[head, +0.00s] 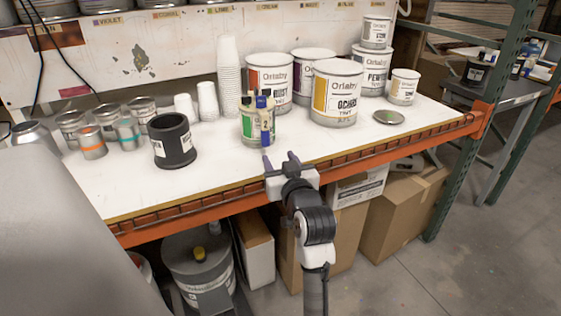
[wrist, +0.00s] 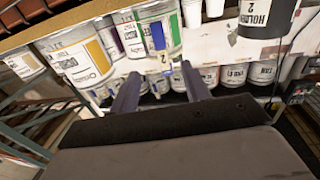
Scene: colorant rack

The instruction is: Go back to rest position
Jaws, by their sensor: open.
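My gripper (head: 280,161) is open and empty at the front edge of the white bench (head: 226,172). In the wrist view its two fingers (wrist: 160,88) stand apart with nothing between them. A green-labelled can (head: 250,124) holding blue and dark-handled tools stands on the bench just beyond the fingertips. It also shows in the wrist view (wrist: 150,32), apart from the fingers. My arm reaches up to the gripper from the lower middle of the head view.
A black holder (head: 172,141) and several small metal cans stand at left. Stacked white cups (head: 230,65) stand behind. Several paint cans, including a yellow-labelled one (head: 337,93), stand at right near a loose lid (head: 388,117). Boxes (head: 405,205) sit below the orange bench beam (head: 205,207). Floor at right is clear.

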